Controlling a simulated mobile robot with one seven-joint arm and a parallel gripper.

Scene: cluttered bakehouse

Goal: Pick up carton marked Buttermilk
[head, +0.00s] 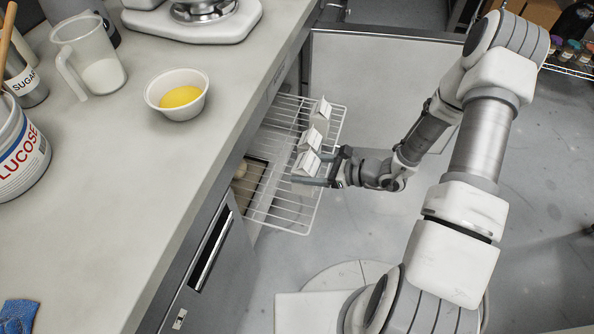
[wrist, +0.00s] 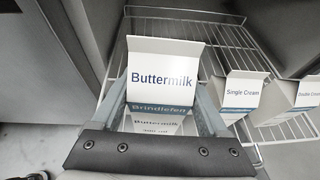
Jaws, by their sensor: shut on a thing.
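The Buttermilk carton (wrist: 163,76) is white with a blue band and faces me upright in the wrist view. My gripper (wrist: 165,110) has a finger on each side of it and is shut on it. In the head view the Buttermilk carton (head: 307,162) is the nearest of three white cartons at the wire shelf, and my gripper (head: 312,169) reaches it from the right. The carton's underside is hidden, so I cannot tell whether it touches the shelf.
The Single Cream carton (wrist: 243,92) and Double Cream carton (wrist: 295,98) stand beside it on the pulled-out wire shelf (head: 277,220). The worktop (head: 130,190) above holds a bowl (head: 177,112), a jug (head: 100,75) and a Lucose-labelled tub (head: 18,150).

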